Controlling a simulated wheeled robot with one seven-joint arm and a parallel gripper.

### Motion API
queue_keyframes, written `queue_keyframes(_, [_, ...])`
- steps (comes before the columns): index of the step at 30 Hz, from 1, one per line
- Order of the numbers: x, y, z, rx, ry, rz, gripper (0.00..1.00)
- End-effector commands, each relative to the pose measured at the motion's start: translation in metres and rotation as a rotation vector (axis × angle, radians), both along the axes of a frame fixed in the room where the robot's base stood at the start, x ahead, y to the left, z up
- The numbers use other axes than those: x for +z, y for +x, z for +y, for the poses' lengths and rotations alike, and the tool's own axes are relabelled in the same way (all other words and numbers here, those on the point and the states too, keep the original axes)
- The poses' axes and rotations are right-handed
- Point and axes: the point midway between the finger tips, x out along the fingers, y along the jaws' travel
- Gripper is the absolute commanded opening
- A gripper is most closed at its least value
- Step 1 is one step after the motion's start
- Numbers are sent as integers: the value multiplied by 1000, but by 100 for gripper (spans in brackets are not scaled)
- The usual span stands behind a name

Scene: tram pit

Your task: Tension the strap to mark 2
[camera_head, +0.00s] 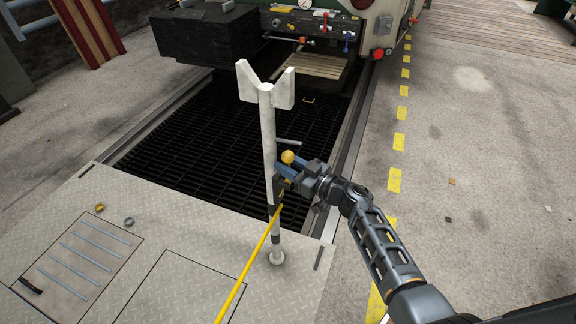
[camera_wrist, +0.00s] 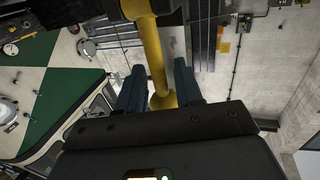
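A white post (camera_head: 268,140) with a V-shaped head stands upright on the floor plate. A yellow strap (camera_head: 243,273) runs from the post down to the lower left edge of the head view. A dark ratchet (camera_head: 278,190) sits on the post, partly hidden. In the wrist view, a yellow handle (camera_wrist: 157,65) passes between the two blue fingers of my gripper (camera_wrist: 160,88). Whether the fingers press on it is not clear. I cannot make out any strap marks.
A dark grating (camera_head: 200,150) covers the pit behind the post. The tram's end (camera_head: 310,25), with small coloured valves, is at the back. Panels (camera_head: 75,265) lie in the floor plate at the left. Open floor with a yellow dashed line (camera_head: 399,141) is at the right.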

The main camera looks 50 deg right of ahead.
Motion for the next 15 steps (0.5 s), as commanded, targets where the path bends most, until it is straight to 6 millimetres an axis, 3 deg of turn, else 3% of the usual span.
queue_keyframes(6, [0,0,0,0,0,0,34])
queue_keyframes(15, [0,0,0,0,-1,0,6])
